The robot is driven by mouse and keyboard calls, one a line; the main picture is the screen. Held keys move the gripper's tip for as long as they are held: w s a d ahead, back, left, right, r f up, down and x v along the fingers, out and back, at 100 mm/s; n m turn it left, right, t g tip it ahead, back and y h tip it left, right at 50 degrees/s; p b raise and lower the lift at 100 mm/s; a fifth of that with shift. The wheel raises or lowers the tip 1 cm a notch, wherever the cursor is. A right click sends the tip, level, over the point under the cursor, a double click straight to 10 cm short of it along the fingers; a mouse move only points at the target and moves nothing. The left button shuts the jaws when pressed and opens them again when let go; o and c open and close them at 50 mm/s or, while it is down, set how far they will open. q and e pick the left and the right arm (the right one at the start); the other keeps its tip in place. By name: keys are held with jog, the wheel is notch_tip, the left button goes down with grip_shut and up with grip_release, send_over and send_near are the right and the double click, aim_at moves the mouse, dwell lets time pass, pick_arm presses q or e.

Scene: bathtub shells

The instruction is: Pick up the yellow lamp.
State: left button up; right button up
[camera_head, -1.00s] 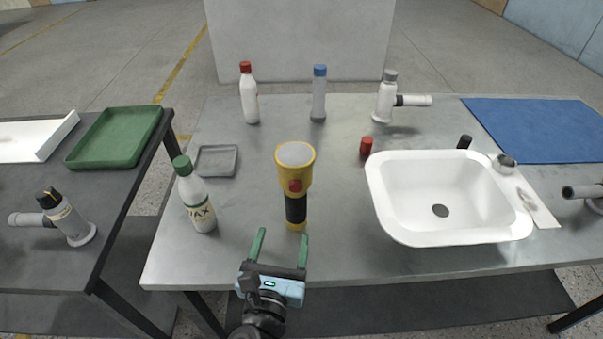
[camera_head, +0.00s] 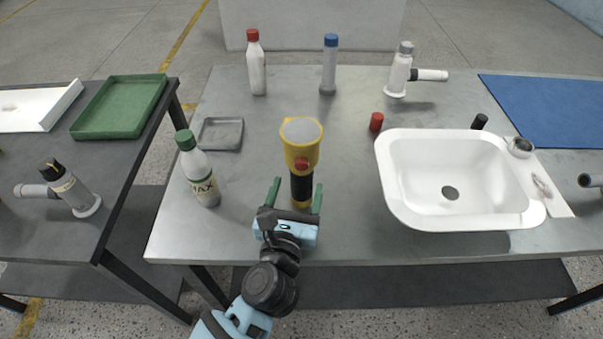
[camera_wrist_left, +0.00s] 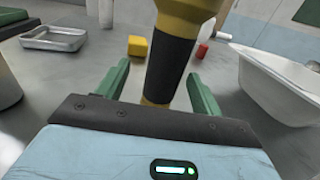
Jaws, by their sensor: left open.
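The yellow lamp (camera_head: 301,146) stands upright on the metal table, with a yellow head, a red button and a black grip. In the left wrist view its black grip (camera_wrist_left: 170,66) rises between the fingers, and the lamp's top is cut off. My left gripper (camera_head: 297,194) is open, with its two green fingers on either side of the lamp's lower part. In the left wrist view the left gripper (camera_wrist_left: 160,88) shows a gap between each finger and the grip. My right gripper is in neither view.
A white bottle with a green cap (camera_head: 199,178) stands left of the lamp. A grey tray (camera_head: 221,147) lies behind it. A white sink (camera_head: 393,192) is to the right, and a red cap (camera_head: 376,122) stands near it. Bottles stand at the back.

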aim_at(304, 141)
pick_arm(q)
jog(key=shift+w+d+r, duration=0.1)
jog(key=shift+w+d, duration=0.15)
jog(key=shift+w, duration=0.5)
jog(key=shift+w+d+f, duration=0.1)
jog(key=shift+w+d, duration=0.15)
jog(key=shift+w, duration=0.5)
jog(key=shift+w+d+r, duration=0.1)
jog(key=shift+w+d, duration=0.15)
jog(key=shift+w, duration=0.5)
jog(key=c, duration=1.2)
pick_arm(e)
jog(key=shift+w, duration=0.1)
pick_arm(q)
jog(key=shift+r, duration=0.1)
notch_tip(304, 141, up, 9)
jog(key=p, duration=0.3)
jog(key=shift+r+p, duration=0.35)
jog(key=shift+r, duration=0.1)
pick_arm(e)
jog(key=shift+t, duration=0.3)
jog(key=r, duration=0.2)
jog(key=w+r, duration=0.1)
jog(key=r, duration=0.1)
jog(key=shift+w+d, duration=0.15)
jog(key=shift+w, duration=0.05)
pick_arm(q)
jog(key=shift+f, duration=0.15)
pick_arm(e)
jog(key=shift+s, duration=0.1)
